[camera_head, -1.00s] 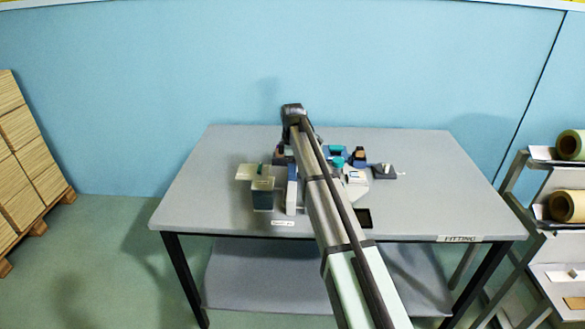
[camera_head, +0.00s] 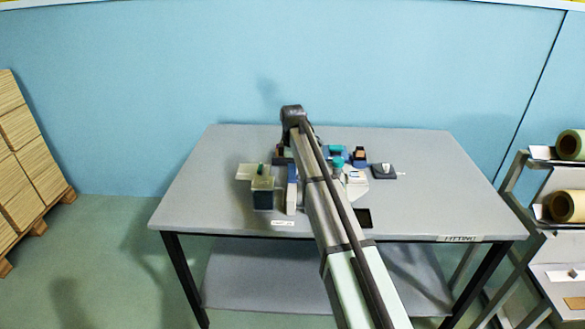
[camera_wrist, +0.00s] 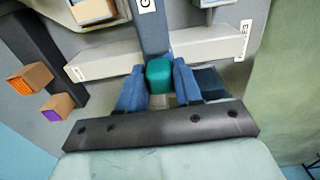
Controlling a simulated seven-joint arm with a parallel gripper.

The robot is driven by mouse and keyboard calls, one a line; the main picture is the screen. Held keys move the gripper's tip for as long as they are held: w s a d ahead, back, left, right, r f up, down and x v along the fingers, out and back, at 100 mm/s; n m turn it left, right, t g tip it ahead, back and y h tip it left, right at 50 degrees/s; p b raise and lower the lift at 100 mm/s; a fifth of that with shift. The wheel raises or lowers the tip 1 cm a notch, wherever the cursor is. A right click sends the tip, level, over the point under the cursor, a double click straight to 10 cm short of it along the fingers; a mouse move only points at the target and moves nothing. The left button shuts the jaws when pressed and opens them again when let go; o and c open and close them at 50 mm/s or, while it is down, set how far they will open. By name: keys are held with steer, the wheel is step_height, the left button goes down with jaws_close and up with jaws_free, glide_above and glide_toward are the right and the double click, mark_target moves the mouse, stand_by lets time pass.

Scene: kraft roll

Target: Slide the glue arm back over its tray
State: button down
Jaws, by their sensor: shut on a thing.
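In the wrist view, my gripper (camera_wrist: 159,82) has its two blue fingers shut on a teal knob (camera_wrist: 158,72). The knob sits at the near end of a grey-blue bar (camera_wrist: 154,35), which looks like the glue arm. The bar crosses a pale rail (camera_wrist: 210,46) with small labels at its ends. A dark patch (camera_wrist: 211,82) shows just right of the fingers; I cannot tell if it is the tray. In the head view my own arm hides the gripper and the held knob.
Small blocks with orange (camera_wrist: 30,78) and purple (camera_wrist: 57,106) faces stand at the left in the wrist view. In the head view, a dark block with a pale top (camera_head: 263,198) stands left of my arm. The grey table (camera_head: 420,205) is clear at both sides.

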steer(key=s, duration=0.8)
steer(key=shift+s, duration=0.2)
steer(key=c, duration=0.8)
jaws_free()
steer(key=shift+c, duration=0.2)
steer(key=shift+r, duration=0.65)
step_height(320, 180, up, 13)
steer(key=shift+f, duration=0.2)
